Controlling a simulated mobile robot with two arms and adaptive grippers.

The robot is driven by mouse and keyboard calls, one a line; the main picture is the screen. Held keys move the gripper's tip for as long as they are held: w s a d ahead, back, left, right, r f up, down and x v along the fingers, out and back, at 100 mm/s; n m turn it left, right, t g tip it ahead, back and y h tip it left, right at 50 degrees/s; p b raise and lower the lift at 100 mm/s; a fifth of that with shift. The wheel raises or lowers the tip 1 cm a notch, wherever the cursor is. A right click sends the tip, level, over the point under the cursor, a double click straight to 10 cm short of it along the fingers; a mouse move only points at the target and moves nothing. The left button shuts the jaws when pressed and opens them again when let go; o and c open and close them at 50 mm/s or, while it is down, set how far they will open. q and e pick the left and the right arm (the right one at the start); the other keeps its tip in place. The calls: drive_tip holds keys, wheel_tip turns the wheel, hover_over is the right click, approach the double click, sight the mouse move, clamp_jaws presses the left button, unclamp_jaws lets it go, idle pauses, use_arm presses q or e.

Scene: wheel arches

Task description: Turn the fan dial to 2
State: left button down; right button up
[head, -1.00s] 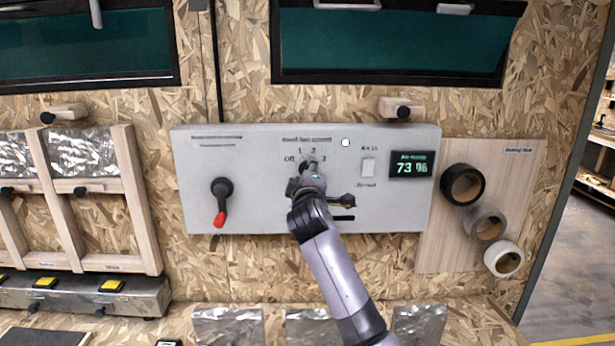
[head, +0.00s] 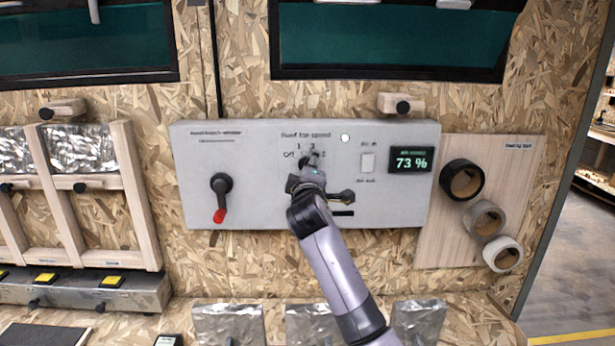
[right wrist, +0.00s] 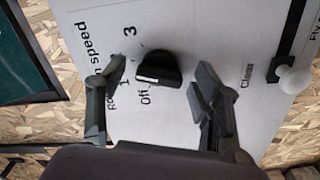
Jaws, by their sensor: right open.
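The fan dial (right wrist: 160,66) is a black knob on the white control panel (head: 260,200). In the right wrist view its white mark is on the side towards the "Off" and 1 labels; I cannot tell exactly which one it points at. The 3 label is clear and the 2 is hard to see there. My right gripper (right wrist: 160,72) is open, with one finger on each side of the dial and visible gaps between. In the head view the right gripper (head: 310,180) covers most of the dial. My left gripper is out of view.
A red-tipped lever (head: 221,198) is left of the dial. A white rocker switch (head: 367,163) and a display reading 73 % (head: 410,160) are to its right. Tape rolls (head: 484,218) hang further right. A white knob (right wrist: 295,80) shows near a dark slot.

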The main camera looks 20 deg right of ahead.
drive_tip(key=v, duration=1.1)
drive_tip(key=shift+s, duration=0.35)
drive_tip(key=shift+a, duration=0.15)
